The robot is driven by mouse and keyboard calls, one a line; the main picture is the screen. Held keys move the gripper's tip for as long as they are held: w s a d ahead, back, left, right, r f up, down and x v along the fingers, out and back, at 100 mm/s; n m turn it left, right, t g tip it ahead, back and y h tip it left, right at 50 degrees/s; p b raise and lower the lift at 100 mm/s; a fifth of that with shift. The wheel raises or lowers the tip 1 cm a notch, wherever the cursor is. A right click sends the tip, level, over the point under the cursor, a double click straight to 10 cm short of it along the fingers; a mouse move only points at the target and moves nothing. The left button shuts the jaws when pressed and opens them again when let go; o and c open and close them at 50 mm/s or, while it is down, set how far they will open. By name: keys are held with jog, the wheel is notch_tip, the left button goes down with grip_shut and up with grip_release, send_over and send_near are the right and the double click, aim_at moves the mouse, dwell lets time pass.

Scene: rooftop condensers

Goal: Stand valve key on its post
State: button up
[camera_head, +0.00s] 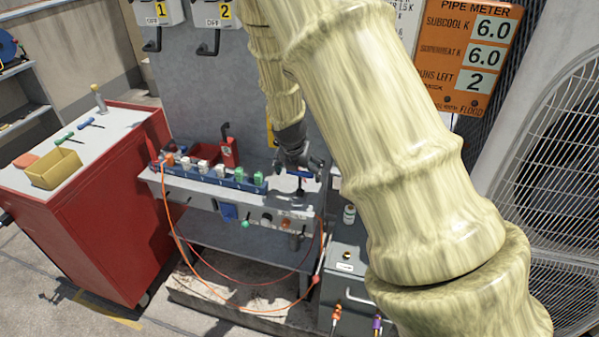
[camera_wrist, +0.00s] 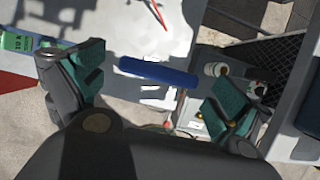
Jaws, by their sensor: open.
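A blue bar-shaped handle (camera_wrist: 158,73), which looks like the valve key's, lies across the gap between my fingers in the wrist view. In the head view this blue handle (camera_head: 300,174) shows on a dark upright stem at the right end of the grey bench. My gripper (camera_head: 299,164) is just above it, pointing down. In the wrist view my gripper (camera_wrist: 160,88) is open, with green-padded fingers spread wide and clear of the bar's ends. The stem's foot is unclear. A short metal post (camera_head: 99,100) with a yellowish top stands on the red cabinet.
The red cabinet (camera_head: 95,225) holds a yellow bin (camera_head: 54,168) and green- and blue-handled tools. A blue rack (camera_head: 215,177) with several fittings and a red box (camera_head: 229,152) stand left of my gripper. An orange hose (camera_head: 178,235) loops below. A condenser (camera_head: 560,170) stands right.

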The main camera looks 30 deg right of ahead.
jog(key=v, duration=1.1)
jog(key=s+a+f+m+y, duration=0.1)
jog(key=s+a+f+m, duration=0.3)
jog(key=f, duration=0.5)
jog(key=s+a+f+m+g, duration=0.1)
jog(key=s+a+f+m, duration=0.1)
jog(key=s+f+m, duration=0.5)
jog(key=s+a+f+m+y, duration=0.1)
jog(key=s+a+f+m, duration=0.2)
jog(key=f, duration=0.7)
jog(key=s+a+f+m, duration=0.2)
jog(key=s+f+m, duration=0.2)
jog(key=s, duration=0.3)
jog(key=s+a+f+m+g+y, duration=0.1)
jog(key=s+a+f+m, duration=0.2)
jog(key=s, duration=0.4)
jog(key=s+a+f+m, duration=0.2)
jog(key=s+f+m, duration=0.3)
jog(key=s, duration=0.3)
jog(key=shift+a+g, duration=0.2)
jog(key=shift+g, duration=0.2)
jog(key=shift+s, duration=0.1)
jog(key=shift+c, duration=0.2)
